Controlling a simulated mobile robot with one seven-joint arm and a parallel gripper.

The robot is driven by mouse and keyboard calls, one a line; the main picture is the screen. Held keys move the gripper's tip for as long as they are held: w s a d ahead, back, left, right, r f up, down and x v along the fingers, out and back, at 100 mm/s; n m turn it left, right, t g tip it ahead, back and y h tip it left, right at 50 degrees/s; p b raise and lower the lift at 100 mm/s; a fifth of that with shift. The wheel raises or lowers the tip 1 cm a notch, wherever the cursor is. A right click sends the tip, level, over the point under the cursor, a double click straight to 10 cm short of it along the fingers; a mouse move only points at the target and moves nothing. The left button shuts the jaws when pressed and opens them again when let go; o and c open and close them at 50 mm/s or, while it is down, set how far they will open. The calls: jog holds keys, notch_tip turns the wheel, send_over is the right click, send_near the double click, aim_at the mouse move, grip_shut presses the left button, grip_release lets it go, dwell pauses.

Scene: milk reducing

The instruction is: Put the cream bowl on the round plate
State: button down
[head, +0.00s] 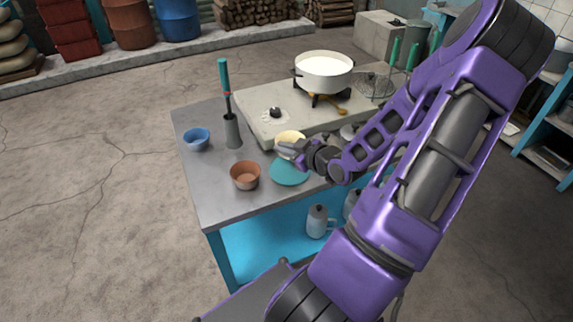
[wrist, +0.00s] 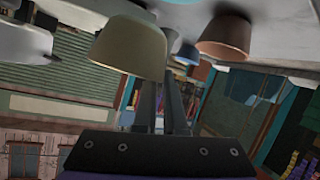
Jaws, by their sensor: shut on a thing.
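The cream bowl (head: 288,137) is in the head view near the front edge of the raised slab. My gripper (head: 290,149) is shut on it. In the wrist view the bowl (wrist: 128,50) hangs beside my gripper's fingers (wrist: 167,85), and part of its edge is hidden at the fingertips. The teal round plate (head: 287,173) lies flat and empty on the grey table, in front of the bowl in the head view. My gripper and wrist are just behind and right of the plate and cover part of its right side.
A terracotta bowl (head: 245,175) stands left of the plate. A blue bowl (head: 196,139) and a grey holder (head: 232,131) with a teal-handled tool are farther left. A white pot (head: 324,71) of milk sits on a burner on the slab. The table's front left is clear.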

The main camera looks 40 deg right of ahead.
notch_tip(320, 180, down, 6)
jog(key=shift+f+b, duration=0.25)
jog(key=shift+b, duration=0.15)
jog(key=shift+f, duration=0.2)
jog(key=c, duration=1)
grip_release()
jog(key=shift+r, duration=0.1)
jog(key=shift+r, duration=0.2)
jog(key=p+v, duration=0.1)
jog(key=v, duration=1.1)
jog(key=shift+f, duration=0.1)
